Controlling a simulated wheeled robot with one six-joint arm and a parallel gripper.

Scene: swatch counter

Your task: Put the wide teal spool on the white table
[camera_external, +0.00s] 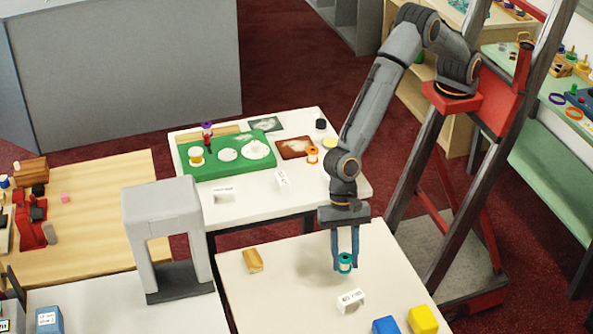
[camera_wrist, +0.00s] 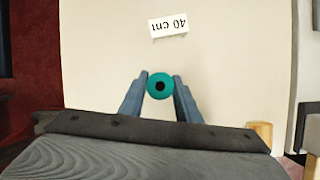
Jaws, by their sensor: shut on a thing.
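My gripper (camera_external: 345,266) is shut on a teal spool (camera_external: 345,260), with a finger on either side of it. The spool is held upright over the white table (camera_external: 292,303) in the foreground; I cannot tell whether it touches the tabletop. In the wrist view the spool (camera_wrist: 160,86) shows from above as a teal ring with a dark centre hole, between the two blue-grey fingertips.
On the white table are a wooden block (camera_external: 253,261), a blue block (camera_external: 385,326) and a yellow block (camera_external: 422,320). A grey arch (camera_external: 164,205) stands to the left. Behind, another white table (camera_external: 240,205) holds a green board (camera_external: 216,172). Clear tabletop surrounds the spool.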

